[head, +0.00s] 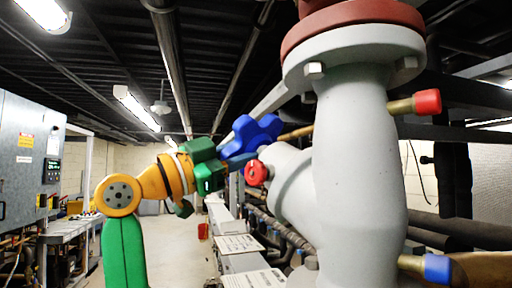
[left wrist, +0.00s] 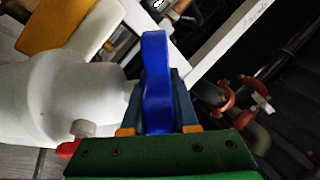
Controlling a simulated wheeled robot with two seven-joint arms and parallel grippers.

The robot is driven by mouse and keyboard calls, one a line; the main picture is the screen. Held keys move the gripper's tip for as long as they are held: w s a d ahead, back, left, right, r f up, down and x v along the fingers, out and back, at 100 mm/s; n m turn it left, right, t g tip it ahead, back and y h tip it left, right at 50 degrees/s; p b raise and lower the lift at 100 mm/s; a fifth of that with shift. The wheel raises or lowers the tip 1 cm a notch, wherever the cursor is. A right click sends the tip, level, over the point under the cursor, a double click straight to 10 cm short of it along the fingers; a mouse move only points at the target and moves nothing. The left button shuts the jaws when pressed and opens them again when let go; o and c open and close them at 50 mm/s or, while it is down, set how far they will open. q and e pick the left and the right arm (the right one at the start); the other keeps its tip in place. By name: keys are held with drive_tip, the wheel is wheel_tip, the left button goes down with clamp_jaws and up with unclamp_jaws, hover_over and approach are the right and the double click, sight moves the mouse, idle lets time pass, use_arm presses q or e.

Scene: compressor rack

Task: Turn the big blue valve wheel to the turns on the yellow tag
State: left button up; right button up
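The big blue valve wheel (head: 252,136) is a lobed knob on the side of a large grey valve body (head: 355,150), in the middle of the head view. My left gripper (head: 236,158) reaches it from the left. In the left wrist view the blue wheel (left wrist: 157,85) stands edge-on between the two dark blue fingers (left wrist: 160,100), which lie close against both its sides; the gripper looks shut on it. I cannot make out a yellow tag with a turn count in either view. My right gripper is in neither view.
A small red handwheel (head: 256,173) sits just below the blue wheel. A red-capped stub (head: 427,103) and a blue-capped stub (head: 437,268) stick out at the right. A grey cabinet (head: 25,155) with labels stands at the far left.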

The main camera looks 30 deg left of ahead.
use_arm(q)
clamp_jaws()
drive_tip(key=n+g+y, duration=0.1)
drive_tip(key=y, duration=0.1)
drive_tip(key=n+y, duration=0.1)
drive_tip(key=y, duration=0.1)
drive_tip(key=shift+s+r+g+y, duration=0.1)
drive_tip(key=shift+s+g+y, duration=0.05)
drive_tip(key=shift+g+y, duration=0.25)
drive_tip(key=shift+s+r+n+g+y, duration=0.1)
drive_tip(key=shift+r+n+g+y, duration=0.05)
drive_tip(key=shift+n+g+y, duration=1.3)
drive_tip(key=shift+m+y, duration=0.25)
drive_tip(key=shift+y, duration=0.1)
drive_tip(key=o, duration=0.8)
unclamp_jaws()
drive_tip(key=shift+d, duration=0.1)
drive_tip(key=shift+s, duration=0.2)
